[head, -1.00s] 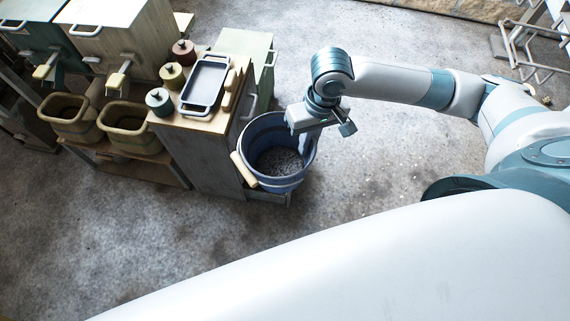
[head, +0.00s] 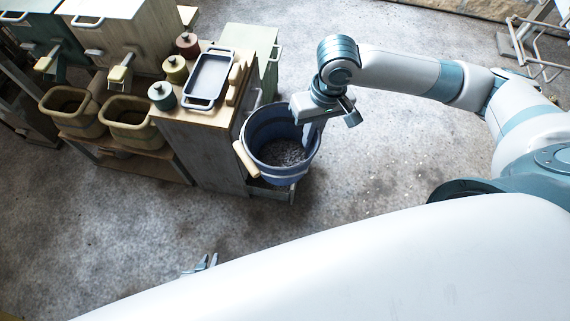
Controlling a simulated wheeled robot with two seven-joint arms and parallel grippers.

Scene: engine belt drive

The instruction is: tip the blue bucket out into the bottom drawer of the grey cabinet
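The blue bucket (head: 297,176) is at the right face of the grey cabinet (head: 215,156), with grey granular contents (head: 283,153) inside. It looks close to upright; any slight tilt is hard to judge. A wooden grip (head: 245,159) shows at its left side. My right gripper (head: 309,134) is at the bucket's far right rim and appears shut on it, fingertips partly hidden. The bottom drawer (head: 284,193) is pulled out below the bucket, which hides most of it. My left gripper (head: 206,263) just shows above my white body, empty, its two fingers apart.
A tray (head: 208,77) and several lidded jars (head: 162,96) stand on the cabinet top. Two tan tubs (head: 133,124) sit on a low shelf to the left. Small pale specks lie on the floor right of the bucket. The floor in front is clear.

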